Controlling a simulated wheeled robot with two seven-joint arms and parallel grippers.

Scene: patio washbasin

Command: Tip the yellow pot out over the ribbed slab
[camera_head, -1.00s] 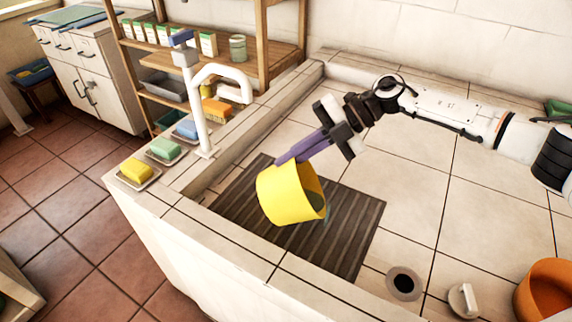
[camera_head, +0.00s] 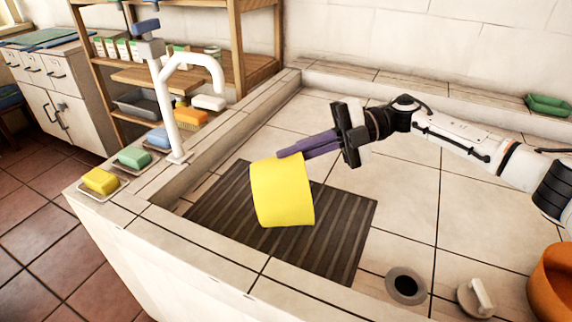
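The yellow pot (camera_head: 281,192) is in my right gripper (camera_head: 290,152), whose purple fingers are shut on its upper edge. The pot is strongly tilted, with its opening turned away to the lower right, so I cannot see inside it. It is held above the ribbed slab (camera_head: 337,232), a dark grooved plate lying on the tiled floor of the basin. Nothing spilled shows on the bare parts of the slab. My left gripper is not in view.
A white tap (camera_head: 172,105) stands on the left ledge beside soap dishes with yellow soap (camera_head: 100,181) and green soap (camera_head: 134,157). A drain (camera_head: 405,286), a white plug (camera_head: 476,297) and an orange pot (camera_head: 552,285) are at the lower right. The tiles behind the slab are clear.

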